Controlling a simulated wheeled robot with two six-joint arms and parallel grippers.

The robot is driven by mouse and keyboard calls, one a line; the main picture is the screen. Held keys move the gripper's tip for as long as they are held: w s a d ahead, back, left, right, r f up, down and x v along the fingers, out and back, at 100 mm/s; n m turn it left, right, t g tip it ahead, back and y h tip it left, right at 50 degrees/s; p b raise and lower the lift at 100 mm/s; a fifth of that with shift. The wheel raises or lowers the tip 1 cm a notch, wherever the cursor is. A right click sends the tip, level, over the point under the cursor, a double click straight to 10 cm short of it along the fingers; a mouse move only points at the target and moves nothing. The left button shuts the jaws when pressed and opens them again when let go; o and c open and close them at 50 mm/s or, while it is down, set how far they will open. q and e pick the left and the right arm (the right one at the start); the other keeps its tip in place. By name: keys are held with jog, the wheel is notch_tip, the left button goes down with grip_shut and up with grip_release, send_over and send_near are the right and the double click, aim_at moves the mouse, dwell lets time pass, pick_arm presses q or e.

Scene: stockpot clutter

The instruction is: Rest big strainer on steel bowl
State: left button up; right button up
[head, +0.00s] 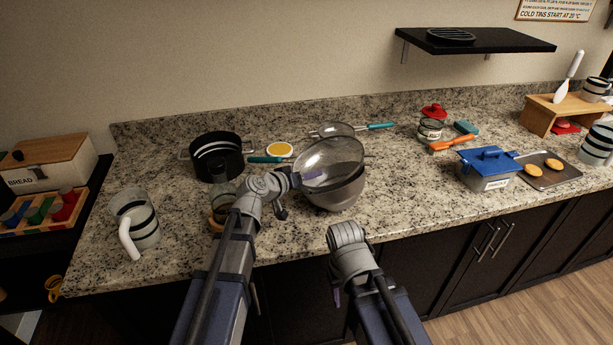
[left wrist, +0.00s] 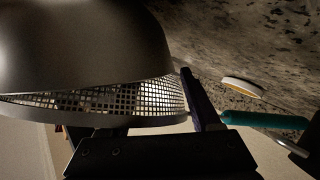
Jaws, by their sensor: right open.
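The big strainer (head: 330,162), a wide mesh bowl with a grey rim, sits over the steel bowl (head: 338,195), tilted, its mesh partly down inside. In the left wrist view the strainer's mesh (left wrist: 110,98) shows as a wedge against the steel bowl's dark outer wall (left wrist: 80,40). My left gripper (head: 297,180) is at the strainer's left edge; a purple finger (left wrist: 200,100) stands beside the rim. Whether it is closed on the rim is unclear. My right gripper (head: 337,296) is open and empty, in front of the counter, apart from both.
A black pot (head: 217,156) stands behind my left arm, and a striped pitcher (head: 136,222) at left. A small strainer (head: 335,129) with a teal handle and a yellow-topped item (head: 280,149) lie behind.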

pick_arm(q)
jog(key=shift+w, duration=0.1)
jog(key=shift+a+r, duration=0.1)
jog(key=shift+a, duration=0.05)
jog(key=shift+s+a+r+p, duration=0.25)
jog(key=shift+s+p, duration=0.05)
jog(key=shift+s, duration=0.15)
jog(key=p+v, duration=0.2)
jog(key=v, duration=0.4)
jog(key=shift+s, duration=0.2)
jog(key=shift+a+r, duration=0.1)
jog(key=shift+a, duration=0.05)
